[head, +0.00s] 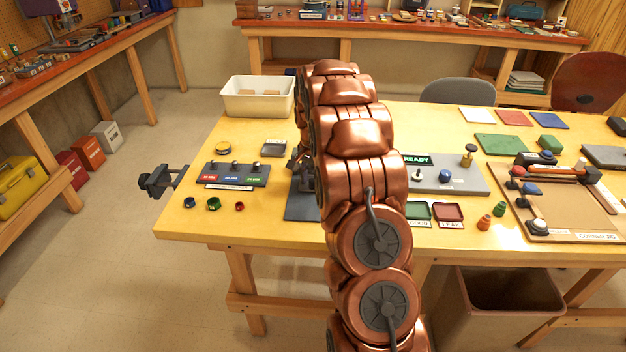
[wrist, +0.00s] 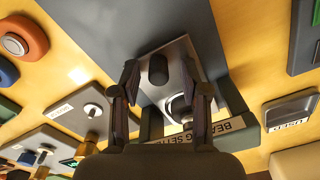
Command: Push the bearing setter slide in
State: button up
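The bearing setter (wrist: 205,40) is below my gripper in the wrist view, with a dark base, a grey metal plate (wrist: 168,50) and a dark round knob (wrist: 158,68). A pale ring-like part lies near the knob. Its label (wrist: 235,126) is partly covered by a finger. My gripper (wrist: 164,80) is open, with its fingers on either side over the plate. I cannot tell whether they touch it. In the head view my copper arm hides most of the setter; part of its dark base (head: 300,208) shows.
In the head view, a three-post rack (head: 232,182) and small coloured nuts are left of the setter. A white bin (head: 258,108) stands behind. A tester with a READY display (head: 447,178) and green and red trays (head: 447,212) are to the right.

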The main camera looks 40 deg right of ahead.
notch_tip(320, 180, up, 12)
dwell(0.8)
dwell(0.4)
